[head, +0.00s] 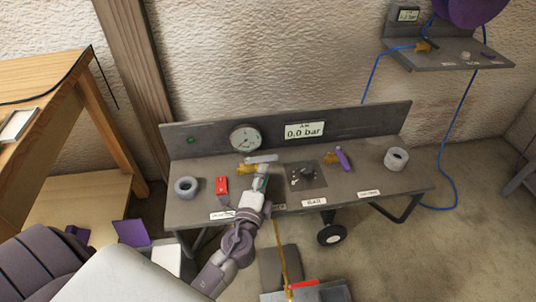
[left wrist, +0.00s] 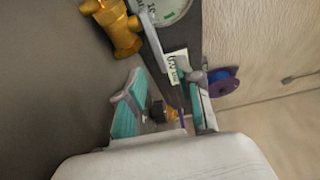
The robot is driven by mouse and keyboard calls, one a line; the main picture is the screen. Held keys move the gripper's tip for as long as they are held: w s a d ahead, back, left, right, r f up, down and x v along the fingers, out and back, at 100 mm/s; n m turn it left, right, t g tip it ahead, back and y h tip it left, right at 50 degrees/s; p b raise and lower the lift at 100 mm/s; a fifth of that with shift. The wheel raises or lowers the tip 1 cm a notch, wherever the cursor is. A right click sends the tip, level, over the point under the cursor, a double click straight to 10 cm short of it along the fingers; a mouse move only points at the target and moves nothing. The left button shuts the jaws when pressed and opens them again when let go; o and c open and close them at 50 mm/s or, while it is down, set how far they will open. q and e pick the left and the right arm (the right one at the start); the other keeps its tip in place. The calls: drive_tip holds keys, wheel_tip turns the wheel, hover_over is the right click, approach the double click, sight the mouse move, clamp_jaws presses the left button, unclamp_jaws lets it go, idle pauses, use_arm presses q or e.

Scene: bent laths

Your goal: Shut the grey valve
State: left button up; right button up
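The grey valve has a brass body (head: 246,170) and a pale grey lever (head: 262,159), which lies roughly level across the picture on the left half of the bench. In the left wrist view its brass body (left wrist: 118,28) is at the top and the grey lever (left wrist: 152,42) runs down toward my fingers. My left gripper (head: 261,183) is just in front of the lever. In the left wrist view its teal-padded fingers (left wrist: 165,107) are apart, with nothing clearly held. Whether a finger touches the lever cannot be told. My right gripper is not in view.
A second brass valve (head: 330,158) with a purple lever (head: 344,159) stands to the right, beyond a dark control plate (head: 306,176). A gauge (head: 245,138) and a 0.0 bar display (head: 304,130) are behind. A red block (head: 222,184) and rings (head: 186,187) (head: 396,159) stand on the bench.

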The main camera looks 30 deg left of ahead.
sight(268, 157)
use_arm(q)
drive_tip(key=x, duration=0.7)
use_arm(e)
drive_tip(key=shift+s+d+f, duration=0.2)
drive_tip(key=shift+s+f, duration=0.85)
use_arm(q)
clamp_jaws()
